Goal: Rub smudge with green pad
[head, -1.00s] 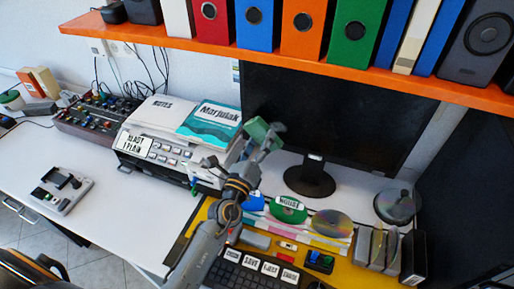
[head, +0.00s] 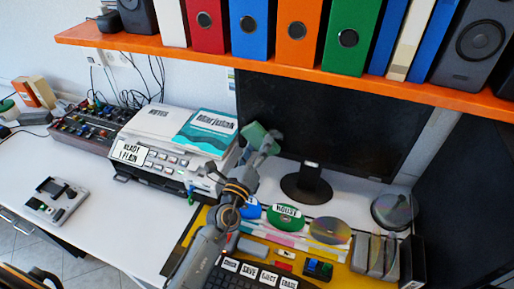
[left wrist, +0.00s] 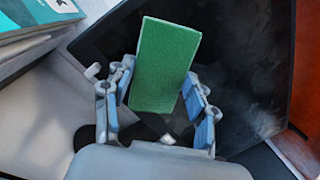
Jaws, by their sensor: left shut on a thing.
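My left gripper (head: 266,148) is shut on a green pad (head: 256,136). It holds the pad raised in front of the lower left part of the dark monitor (head: 330,110). In the left wrist view the pad (left wrist: 165,65) stands up between the blue-lined fingers (left wrist: 160,95), with the dark screen (left wrist: 240,60) behind it. I cannot tell whether the pad touches the screen. I cannot make out a distinct smudge; the pad and gripper cover part of the screen. My right gripper is not in view.
An orange shelf (head: 300,65) with binders overhangs the monitor. A printer (head: 160,150) with papers stands left of my gripper. Discs, including a green one (head: 286,217), a keyboard (head: 255,275) and a disc rack (head: 380,260) lie below.

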